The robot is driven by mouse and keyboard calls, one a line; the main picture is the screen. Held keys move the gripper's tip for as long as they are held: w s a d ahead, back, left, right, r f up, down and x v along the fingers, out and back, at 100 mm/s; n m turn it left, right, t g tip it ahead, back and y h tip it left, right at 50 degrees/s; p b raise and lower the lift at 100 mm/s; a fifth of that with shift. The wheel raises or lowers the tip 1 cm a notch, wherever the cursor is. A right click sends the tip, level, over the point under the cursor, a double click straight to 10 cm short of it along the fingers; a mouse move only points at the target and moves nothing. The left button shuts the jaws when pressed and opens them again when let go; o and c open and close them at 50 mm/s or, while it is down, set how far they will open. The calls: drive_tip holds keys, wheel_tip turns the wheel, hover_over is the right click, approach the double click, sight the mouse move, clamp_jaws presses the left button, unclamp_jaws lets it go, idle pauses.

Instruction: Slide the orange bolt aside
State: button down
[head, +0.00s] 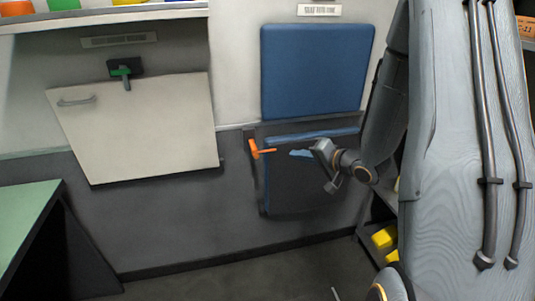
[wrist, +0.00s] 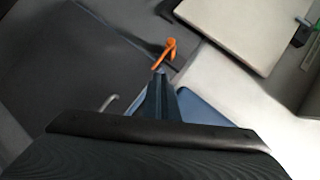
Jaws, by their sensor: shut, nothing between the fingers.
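The orange bolt (head: 258,149) is at the upper left edge of the dark framed panel (head: 290,190) below the blue cushion. Its short handle points right, toward my gripper. In the wrist view the orange bolt (wrist: 169,49) is just beyond my fingertips. My gripper (head: 314,148) is in front of the panel, to the right of the bolt. In the wrist view my gripper (wrist: 160,74) is shut and empty, its tips close to the lower end of the bolt's handle. I cannot tell whether they touch it.
The blue cushion (head: 317,70) is on the wall just above. A tilted pale board (head: 135,128) with a green-handled latch (head: 124,73) is to the left. A green-topped table (head: 25,215) stands at the lower left. Yellow blocks (head: 384,238) lie at the lower right. The floor between is clear.

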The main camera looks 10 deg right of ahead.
drive_tip(key=shift+s+a+r+y, duration=0.15)
drive_tip(key=shift+r+y, duration=0.15)
drive_tip(key=shift+y, duration=0.2)
drive_tip(key=p, duration=0.2)
approach(257, 153)
drive_tip(key=w+d, duration=0.2)
drive_tip(key=shift+w+a+f+p, duration=0.15)
drive_tip(key=shift+w+a+f, duration=0.1)
drive_tip(key=shift+a, duration=0.45)
drive_tip(key=shift+w+a+f+p, duration=0.1)
drive_tip(key=shift+w+a+f, duration=0.1)
drive_tip(key=shift+a, duration=0.45)
drive_tip(key=shift+w+a+f+p, duration=0.15)
drive_tip(key=shift+w+a+f, duration=0.1)
drive_tip(key=shift+a, duration=0.45)
